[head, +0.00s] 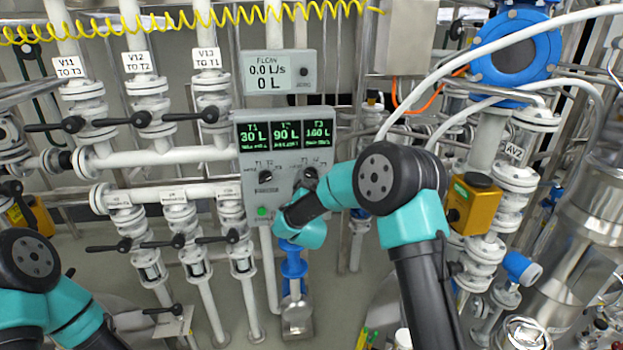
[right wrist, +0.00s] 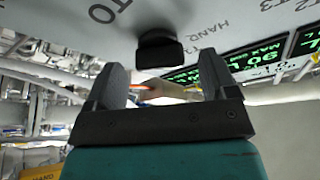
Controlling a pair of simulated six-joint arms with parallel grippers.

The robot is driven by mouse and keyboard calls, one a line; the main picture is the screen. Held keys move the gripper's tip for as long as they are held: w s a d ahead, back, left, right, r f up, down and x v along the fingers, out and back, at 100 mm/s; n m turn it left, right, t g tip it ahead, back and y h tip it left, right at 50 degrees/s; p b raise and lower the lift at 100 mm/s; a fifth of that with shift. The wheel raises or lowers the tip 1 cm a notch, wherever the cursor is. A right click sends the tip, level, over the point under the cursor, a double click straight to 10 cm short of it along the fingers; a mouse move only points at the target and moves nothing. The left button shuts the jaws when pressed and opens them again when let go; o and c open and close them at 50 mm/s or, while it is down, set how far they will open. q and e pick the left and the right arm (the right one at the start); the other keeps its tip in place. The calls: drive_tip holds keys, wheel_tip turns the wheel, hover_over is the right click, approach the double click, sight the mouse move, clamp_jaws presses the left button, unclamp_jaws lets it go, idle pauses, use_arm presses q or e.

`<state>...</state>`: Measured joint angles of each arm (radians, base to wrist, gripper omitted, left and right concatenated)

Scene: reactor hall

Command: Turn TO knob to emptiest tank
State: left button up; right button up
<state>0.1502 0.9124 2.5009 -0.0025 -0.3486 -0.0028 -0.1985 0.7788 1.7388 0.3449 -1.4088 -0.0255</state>
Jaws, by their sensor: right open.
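The grey control panel (head: 246,150) has three green-lettered displays: T1 (head: 253,136) reads 30 L, T2 (head: 286,134) reads 90 L, T3 (head: 317,133) appears to read 160 L. T1 shows the lowest volume. The black TO knob (head: 310,174) is the right one of two on the panel, partly behind my right arm; its pointer direction is unclear. In the right wrist view the TO knob (right wrist: 158,50) sits ahead between the two fingers of my right gripper (right wrist: 161,66), which is open with no clear contact. My left gripper is out of view.
A second black knob (head: 265,176) and a lit green button (head: 262,211) are on the panel. A flow meter (head: 279,72) above reads 0.0 L/s and 0 L. White pipes with black-handled valves (head: 142,119) stand left; a yellow actuator box (head: 474,203) stands right.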

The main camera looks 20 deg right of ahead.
drive_tip(key=shift+x, duration=0.85)
drive_tip(key=shift+c, duration=0.3)
drive_tip(key=c, duration=0.9)
drive_tip(key=shift+o, duration=0.2)
drive_tip(key=shift+m, duration=0.5)
drive_tip(key=m+g, duration=0.1)
drive_tip(key=m, duration=0.1)
drive_tip(key=m+h, duration=0.1)
drive_tip(key=m, duration=0.1)
drive_tip(key=shift+g+h, duration=0.3)
drive_tip(key=shift+g, duration=0.1)
drive_tip(key=shift+m+g+h, duration=0.4)
drive_tip(key=shift+m+g, duration=0.4)
drive_tip(key=shift+m, duration=1.5)
